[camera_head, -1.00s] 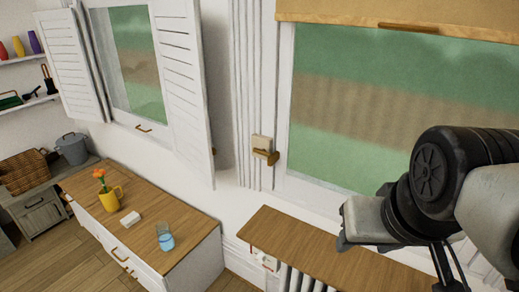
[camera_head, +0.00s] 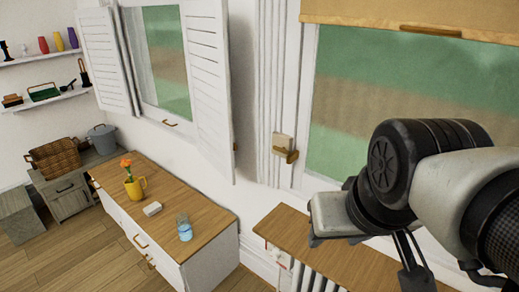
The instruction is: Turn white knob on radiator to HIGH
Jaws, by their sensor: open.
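The white radiator (camera_head: 312,283) stands under the right window, below a wooden shelf top (camera_head: 290,226); only its upper left part shows at the bottom edge. A small white fitting with red marks (camera_head: 279,258) sits at its left end, under the shelf's corner. It may hold the knob, but it is too small to read a setting. My gripper (camera_head: 318,240) hangs in front of the shelf, right of and nearer than this fitting. It holds nothing that I can see, and its fingers are mostly hidden behind its grey body.
A wooden-topped white cabinet (camera_head: 200,222) stands left of the radiator, with a yellow mug with a flower (camera_head: 135,188), a white block (camera_head: 152,209) and a glass of blue liquid (camera_head: 184,229). An open shutter (camera_head: 207,85) juts out above it. Floor (camera_head: 75,262) is clear at lower left.

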